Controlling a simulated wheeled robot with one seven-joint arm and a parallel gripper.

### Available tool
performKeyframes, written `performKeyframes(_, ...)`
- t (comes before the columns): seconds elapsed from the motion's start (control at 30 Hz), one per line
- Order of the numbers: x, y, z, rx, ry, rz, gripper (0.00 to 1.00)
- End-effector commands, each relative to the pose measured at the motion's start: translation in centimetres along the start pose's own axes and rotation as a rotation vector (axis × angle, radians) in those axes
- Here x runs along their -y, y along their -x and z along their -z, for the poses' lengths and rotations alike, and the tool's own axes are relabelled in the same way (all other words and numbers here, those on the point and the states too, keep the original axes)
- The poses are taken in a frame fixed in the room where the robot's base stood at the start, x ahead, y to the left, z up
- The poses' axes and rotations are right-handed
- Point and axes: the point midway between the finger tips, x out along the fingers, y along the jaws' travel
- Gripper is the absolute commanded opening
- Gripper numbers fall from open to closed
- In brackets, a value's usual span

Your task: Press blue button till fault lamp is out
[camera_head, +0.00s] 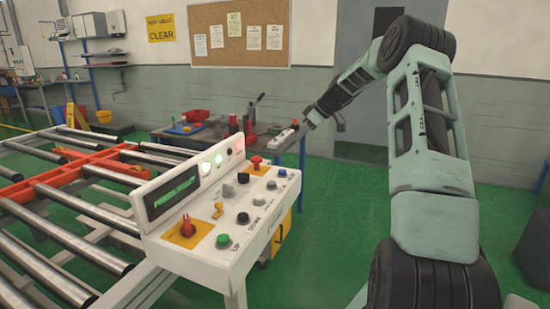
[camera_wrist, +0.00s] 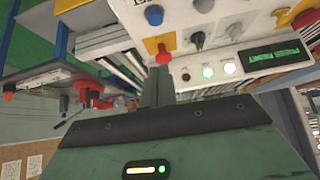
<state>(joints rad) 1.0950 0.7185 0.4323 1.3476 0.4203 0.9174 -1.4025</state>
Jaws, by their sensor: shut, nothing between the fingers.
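My gripper (camera_head: 303,124) is beyond the panel, apart from the button. In the wrist view its fingers (camera_wrist: 160,76) are shut and empty, overlapping the picture near the red mushroom button (camera_wrist: 163,52). On the panel's upright face a white lamp (camera_head: 204,167) and a green lamp (camera_head: 218,160) are lit. A third lamp (camera_wrist: 186,77) looks dark. I cannot read which is the fault lamp.
The red mushroom button (camera_head: 257,162) stands close to the blue button. Grey, black and green buttons (camera_head: 223,241) run along the panel's front. A roller conveyor (camera_head: 60,225) lies left. A workbench (camera_head: 190,138) with tools stands behind. Green floor is clear right of the panel.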

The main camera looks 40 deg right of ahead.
Motion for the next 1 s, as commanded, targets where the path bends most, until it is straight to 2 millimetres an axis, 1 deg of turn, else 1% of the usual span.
performKeyframes(0.3,0.0,-0.1,0.0,0.0,0.0,0.0,0.0)
performKeyframes(0.37,0.0,-0.3,0.0,0.0,0.0,0.0,0.0)
performKeyframes(0.47,0.0,-1.1,0.1,0.001,0.0,0.002,0.0)
performKeyframes(0.57,0.1,-2.6,0.0,0.001,-0.001,0.003,0.0)
performKeyframes(0.93,0.1,-10.1,0.1,0.002,0.0,0.004,0.0)
performKeyframes(1.0,0.0,-10.8,-0.8,0.002,-0.004,0.002,0.0)
